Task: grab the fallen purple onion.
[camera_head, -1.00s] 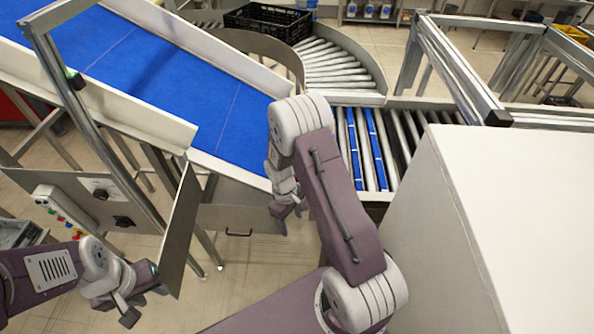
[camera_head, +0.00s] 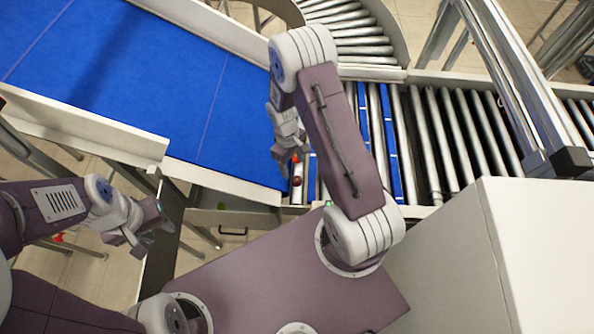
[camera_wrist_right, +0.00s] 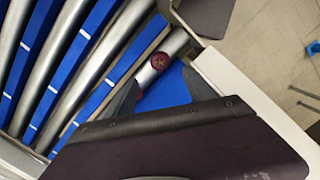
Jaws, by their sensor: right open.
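The purple onion (camera_head: 297,181) lies at the near left end of the roller conveyor, beside the end of the blue belt. In the right wrist view the onion (camera_wrist_right: 159,60) rests on a metal roller near a blue strip. My right gripper (camera_head: 289,158) is above it in the head view. In the wrist view the right gripper (camera_wrist_right: 160,90) is open, its fingers spread on either side just short of the onion, not closed on it. My left gripper (camera_head: 135,238) hangs at the left, away from the conveyor; its opening is unclear.
The blue belt (camera_head: 175,80) with its white side rail (camera_head: 90,128) fills the upper left. Metal rollers (camera_head: 440,140) run to the right. A white box-like surface (camera_head: 545,225) stands at the right.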

